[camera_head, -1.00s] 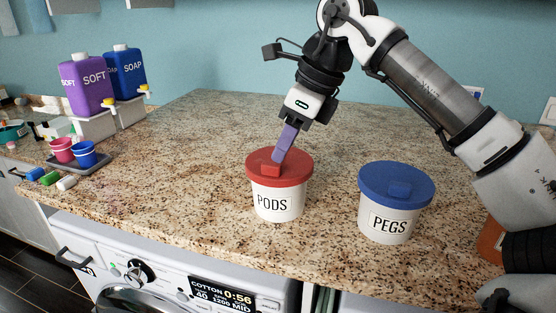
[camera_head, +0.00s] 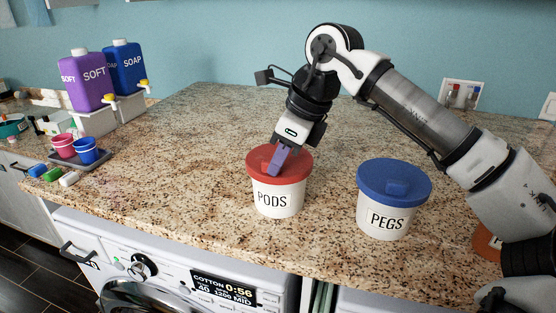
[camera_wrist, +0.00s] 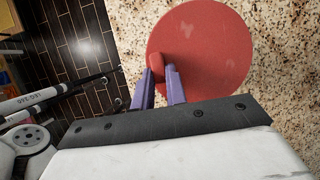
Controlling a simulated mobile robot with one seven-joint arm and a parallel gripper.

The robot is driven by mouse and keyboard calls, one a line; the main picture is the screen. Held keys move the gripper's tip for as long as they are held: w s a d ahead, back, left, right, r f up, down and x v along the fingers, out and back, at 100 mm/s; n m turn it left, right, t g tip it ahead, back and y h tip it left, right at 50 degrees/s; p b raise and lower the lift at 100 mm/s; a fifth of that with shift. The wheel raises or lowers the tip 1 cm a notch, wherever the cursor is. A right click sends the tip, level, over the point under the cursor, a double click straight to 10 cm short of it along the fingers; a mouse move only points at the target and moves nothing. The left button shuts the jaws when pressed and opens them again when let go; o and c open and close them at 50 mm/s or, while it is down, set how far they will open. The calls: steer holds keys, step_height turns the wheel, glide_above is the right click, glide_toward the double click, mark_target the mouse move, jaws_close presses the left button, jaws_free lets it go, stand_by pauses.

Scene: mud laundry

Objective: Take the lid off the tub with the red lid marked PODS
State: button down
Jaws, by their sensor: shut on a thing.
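The white PODS tub (camera_head: 279,200) stands upright on the granite counter. Its round red lid (camera_head: 296,163) sits on its rim in the head view. The lid also fills the upper middle of the wrist view (camera_wrist: 215,55), with a raised red handle (camera_wrist: 156,64) at its left side. My gripper (camera_head: 277,165) reaches down from above, its purple fingers at the handle. In the wrist view the fingers (camera_wrist: 160,75) are on either side of the handle, shut on it. The handle is mostly hidden by the fingers in the head view.
A white PEGS tub (camera_head: 383,219) with a blue lid (camera_head: 385,180) stands close to the right. Purple and blue bottles (camera_head: 85,80) and cups on a tray (camera_head: 88,160) are at left. The counter behind is clear; its front edge is near, above a washer (camera_head: 150,265).

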steer(key=shift+r, duration=0.15)
step_height(320, 180, up, 20)
steer(key=b, duration=0.1)
stand_by(0.4)
